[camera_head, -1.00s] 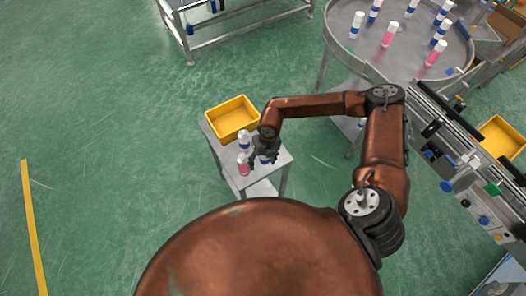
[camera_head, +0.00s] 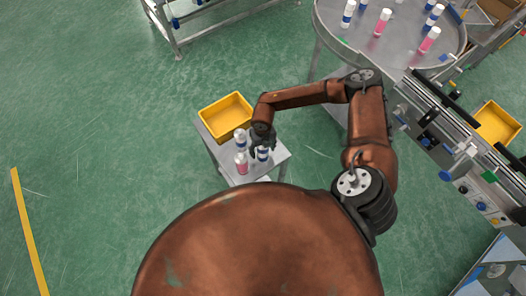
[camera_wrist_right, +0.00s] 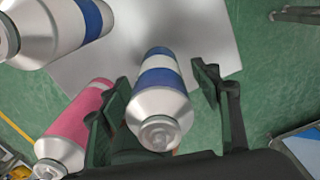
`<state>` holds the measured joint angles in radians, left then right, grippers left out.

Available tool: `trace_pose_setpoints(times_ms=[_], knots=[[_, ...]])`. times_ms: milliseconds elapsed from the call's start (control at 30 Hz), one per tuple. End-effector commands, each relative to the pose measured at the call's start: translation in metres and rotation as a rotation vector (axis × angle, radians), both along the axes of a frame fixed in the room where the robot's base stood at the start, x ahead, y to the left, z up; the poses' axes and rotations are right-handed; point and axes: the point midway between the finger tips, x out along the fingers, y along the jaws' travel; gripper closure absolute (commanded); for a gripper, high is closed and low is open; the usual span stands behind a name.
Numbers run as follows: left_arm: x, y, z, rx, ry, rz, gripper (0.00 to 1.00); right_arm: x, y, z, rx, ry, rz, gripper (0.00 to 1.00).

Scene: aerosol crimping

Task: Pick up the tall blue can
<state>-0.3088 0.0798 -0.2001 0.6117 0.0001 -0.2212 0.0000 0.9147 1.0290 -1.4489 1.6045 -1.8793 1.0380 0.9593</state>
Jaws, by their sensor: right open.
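Three cans stand on a small grey side table (camera_head: 277,160). A white can with a blue band (camera_head: 262,154) is at the right of the group; in the right wrist view this can (camera_wrist_right: 160,78) is between the spread fingers of my right gripper (camera_wrist_right: 163,85). The gripper (camera_head: 262,141) is open, its fingers on either side of the can with a gap on the right. Another blue-banded can (camera_head: 240,142) stands to the left; it shows large at the wrist view's upper left (camera_wrist_right: 75,22). I cannot tell for certain which is taller. My left gripper is out of view.
A pink can (camera_head: 242,164) stands close by, left of the left finger in the wrist view (camera_wrist_right: 72,135). A yellow bin (camera_head: 226,115) is on the table's far part. A round table (camera_head: 400,50) with several cans stands at upper right.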

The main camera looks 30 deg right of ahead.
Motion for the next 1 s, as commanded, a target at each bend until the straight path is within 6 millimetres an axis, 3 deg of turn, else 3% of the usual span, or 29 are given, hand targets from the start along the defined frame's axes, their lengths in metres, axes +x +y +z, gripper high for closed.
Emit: trace_pose_setpoints(times_ms=[133,400,1000], knots=[[0.008,0.0,0.002,0.0,-0.01,-0.001,0.56,0.0,0.0,-0.014,0.0,0.001,-0.002,0.42],[0.023,-0.001,0.003,-0.002,-0.03,-0.005,0.56,-0.001,-0.001,-0.016,0.001,0.0,-0.003,0.43],[0.012,-0.001,0.002,-0.001,-0.016,-0.002,0.56,0.0,-0.001,-0.016,0.001,0.0,-0.003,0.85]])
